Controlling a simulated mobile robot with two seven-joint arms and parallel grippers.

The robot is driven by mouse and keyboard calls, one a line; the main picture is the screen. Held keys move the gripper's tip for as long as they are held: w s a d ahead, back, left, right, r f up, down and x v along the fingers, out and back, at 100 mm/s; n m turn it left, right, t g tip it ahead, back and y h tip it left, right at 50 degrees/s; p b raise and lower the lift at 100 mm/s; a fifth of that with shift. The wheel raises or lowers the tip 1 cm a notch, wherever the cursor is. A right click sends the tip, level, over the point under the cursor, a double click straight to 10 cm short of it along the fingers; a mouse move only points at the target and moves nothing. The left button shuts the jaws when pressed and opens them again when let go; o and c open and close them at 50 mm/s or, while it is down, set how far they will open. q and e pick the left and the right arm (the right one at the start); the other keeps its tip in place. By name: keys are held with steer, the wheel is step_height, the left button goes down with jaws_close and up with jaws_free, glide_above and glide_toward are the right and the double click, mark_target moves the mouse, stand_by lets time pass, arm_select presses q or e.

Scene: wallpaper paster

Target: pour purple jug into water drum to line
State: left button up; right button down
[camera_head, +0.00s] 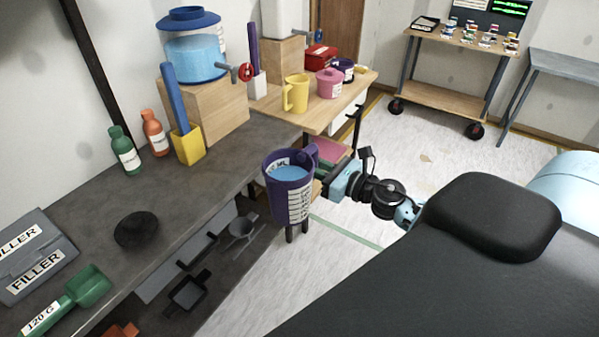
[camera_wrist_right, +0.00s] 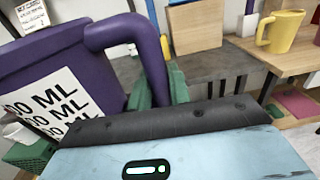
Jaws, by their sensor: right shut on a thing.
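The purple jug (camera_head: 291,200) hangs upright in front of the workbench's right end, with light blue liquid (camera_head: 288,173) inside. It has a white label with "ML" markings, and the jug (camera_wrist_right: 50,80) fills the left of the right wrist view. My right gripper (camera_head: 324,187) comes in from the right and is shut on the jug's handle (camera_wrist_right: 135,40); its fingertips are partly hidden. A clear drum (camera_head: 192,58) with a blue lid and blue water stands on a wooden block at the bench's back. My left gripper is not in view.
The drum's red tap (camera_head: 242,71) sticks out to the right. A yellow holder (camera_head: 188,144) with a blue stick and two bottles stand left of the block. Yellow (camera_head: 296,94) and pink (camera_head: 329,83) jugs stand on the wooden table. A black lid (camera_head: 136,231) and green scoop (camera_head: 82,289) lie on the bench.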

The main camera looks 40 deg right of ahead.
mark_target(284, 203)
steer(key=s+a+h, duration=0.1)
steer(key=s+a, duration=0.2)
steer(key=a, duration=0.1)
steer(key=s+a+m+h, duration=0.1)
steer(key=s+a, duration=0.3)
steer(key=s+a+m+h, duration=0.1)
steer(key=s+a, duration=0.3)
steer(key=shift+s+r+t, duration=0.1)
steer(key=shift+r+t, duration=0.3)
steer(key=a+h, duration=0.1)
steer(key=a+m+h, duration=0.1)
steer(key=s+a, duration=0.1)
steer(key=a, duration=0.1)
steer(key=shift+a+r+m+h, duration=0.1)
steer(key=shift+r+m+h, duration=0.2)
steer(key=shift+m+h, duration=0.1)
steer(key=shift+w+a, duration=0.1)
